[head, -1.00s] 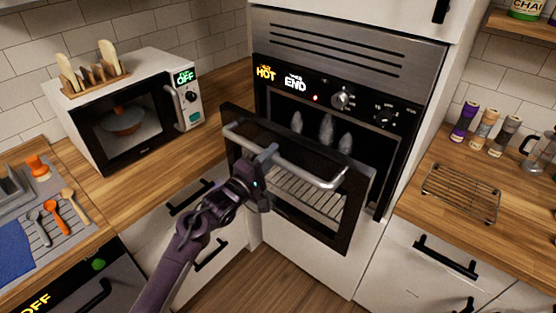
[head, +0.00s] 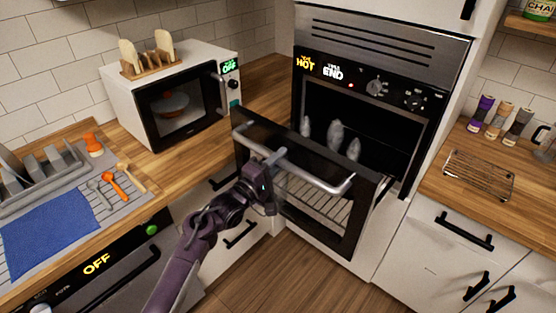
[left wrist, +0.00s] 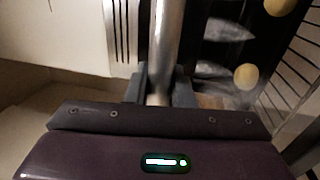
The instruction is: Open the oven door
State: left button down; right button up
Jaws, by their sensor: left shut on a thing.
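The oven door (head: 311,222) is tilted partly open, hinged at its lower edge, with its top leaning out from the oven (head: 378,115). A silver bar handle (head: 305,172) runs across its top. My left gripper (head: 268,180) is shut on the handle, left of its middle. In the left wrist view the handle (left wrist: 165,45) runs up from between the fingers (left wrist: 158,88). Several pale, pointed items (head: 336,135) show inside the dark oven, and a wire rack (head: 310,195) shows through the door glass. My right gripper is not in view.
A microwave (head: 180,105) stands on the left counter. A drying mat with a blue cloth (head: 50,235) and utensils lies nearer. A wire cooling rack (head: 478,175) and spice jars (head: 497,120) are on the right counter. The floor (head: 290,280) below the door is clear.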

pick_arm(q)
jog(key=c, duration=1.3)
grip_release()
jog(key=shift+w, duration=0.1)
jog(key=b+v, duration=0.2)
jog(key=v, duration=0.5)
jog(key=shift+s+a+f, duration=0.15)
jog(key=shift+s+a, duration=0.05)
jog(key=shift+s, duration=0.15)
